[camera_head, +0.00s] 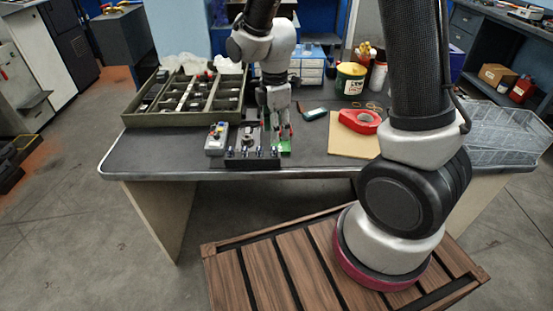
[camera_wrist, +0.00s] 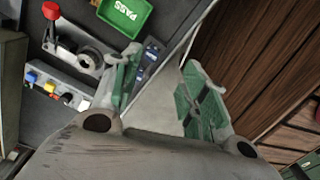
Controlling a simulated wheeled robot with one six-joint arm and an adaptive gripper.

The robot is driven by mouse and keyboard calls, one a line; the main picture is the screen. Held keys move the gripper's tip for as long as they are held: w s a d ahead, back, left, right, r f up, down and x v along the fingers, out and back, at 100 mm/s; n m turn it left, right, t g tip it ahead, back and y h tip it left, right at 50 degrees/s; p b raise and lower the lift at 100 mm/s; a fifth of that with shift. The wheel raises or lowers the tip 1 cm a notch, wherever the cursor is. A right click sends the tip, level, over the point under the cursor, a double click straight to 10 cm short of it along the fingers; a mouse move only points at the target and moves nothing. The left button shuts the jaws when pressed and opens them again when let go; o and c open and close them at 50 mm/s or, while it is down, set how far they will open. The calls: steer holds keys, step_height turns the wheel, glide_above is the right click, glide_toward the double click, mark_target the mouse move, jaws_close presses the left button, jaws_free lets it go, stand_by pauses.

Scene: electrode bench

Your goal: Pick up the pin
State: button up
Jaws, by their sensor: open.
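My gripper (camera_head: 280,127) is over the front of the bench in the head view, pointing down. In the wrist view its two fingers with green pads (camera_wrist: 162,95) are spread apart, with nothing held between them. A dark rack (camera_head: 253,160) with small upright pieces stands at the bench's front edge, just below and left of the gripper. Part of a dark strip with small bluish pieces (camera_wrist: 150,56) shows beyond the left finger in the wrist view. I cannot clearly make out which piece is the pin; the left finger hides part of this area.
A grey box with coloured buttons (camera_head: 216,138) stands left of the rack. A green PASS tray (camera_wrist: 125,13) lies close by. The bench's front edge (camera_head: 300,172) is close.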

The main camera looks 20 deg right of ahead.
mark_target(274, 155)
steer(key=shift+w+a+f+n, duration=0.15)
steer(key=shift+w+n, duration=0.2)
steer(key=shift+n, duration=0.55)
steer(key=f, duration=0.7)
steer(key=shift+w+d+f, duration=0.2)
steer(key=shift+w+f, duration=0.05)
steer(key=shift+f, duration=0.05)
jaws_close()
